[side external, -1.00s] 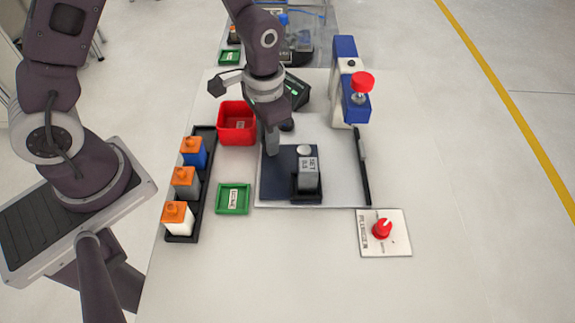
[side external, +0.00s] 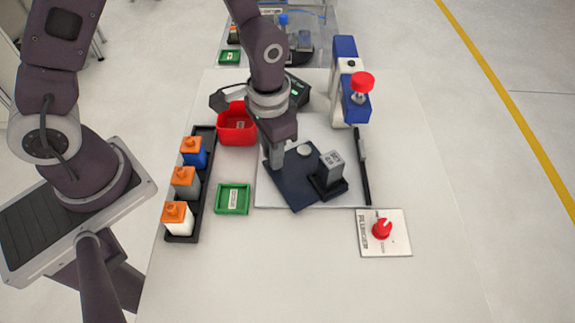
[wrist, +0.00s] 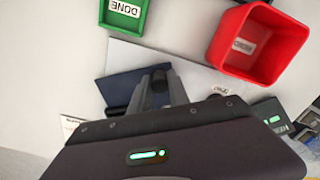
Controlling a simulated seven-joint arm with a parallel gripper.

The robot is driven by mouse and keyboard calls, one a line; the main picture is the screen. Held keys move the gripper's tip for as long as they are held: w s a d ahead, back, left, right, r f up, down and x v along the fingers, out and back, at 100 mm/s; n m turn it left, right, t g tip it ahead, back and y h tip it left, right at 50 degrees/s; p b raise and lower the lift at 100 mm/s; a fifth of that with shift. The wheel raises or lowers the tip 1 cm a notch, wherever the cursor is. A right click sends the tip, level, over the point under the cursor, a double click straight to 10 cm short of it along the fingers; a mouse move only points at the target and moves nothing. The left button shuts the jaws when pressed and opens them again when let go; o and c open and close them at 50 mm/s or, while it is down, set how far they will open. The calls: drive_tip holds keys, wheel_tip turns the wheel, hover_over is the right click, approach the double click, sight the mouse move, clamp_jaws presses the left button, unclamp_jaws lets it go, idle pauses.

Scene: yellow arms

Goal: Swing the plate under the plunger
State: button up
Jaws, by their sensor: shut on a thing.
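The plate (side external: 292,193) is dark navy and lies turned at an angle on a pale grey base sheet. A grey block (side external: 331,166) sits in a black holder at its right side. The plunger (side external: 360,85) has a red cap and hangs from a blue and white stand behind and right of the plate; the block is apart from it. My gripper (side external: 278,162) is at the plate's far left part. In the wrist view my gripper (wrist: 160,90) is shut on a dark peg over the plate (wrist: 125,86); the fingers hide most of the peg.
A red bin (side external: 237,128) and a green tray (side external: 233,199) are left of the plate. A black rack (side external: 203,170) holds orange-capped bottles.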

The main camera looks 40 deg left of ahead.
sight(287, 177)
drive_tip(key=shift+d, duration=0.15)
drive_tip(key=shift+s+d, duration=0.1)
drive_tip(key=shift+d, duration=0.75)
drive_tip(key=shift+d, duration=0.95)
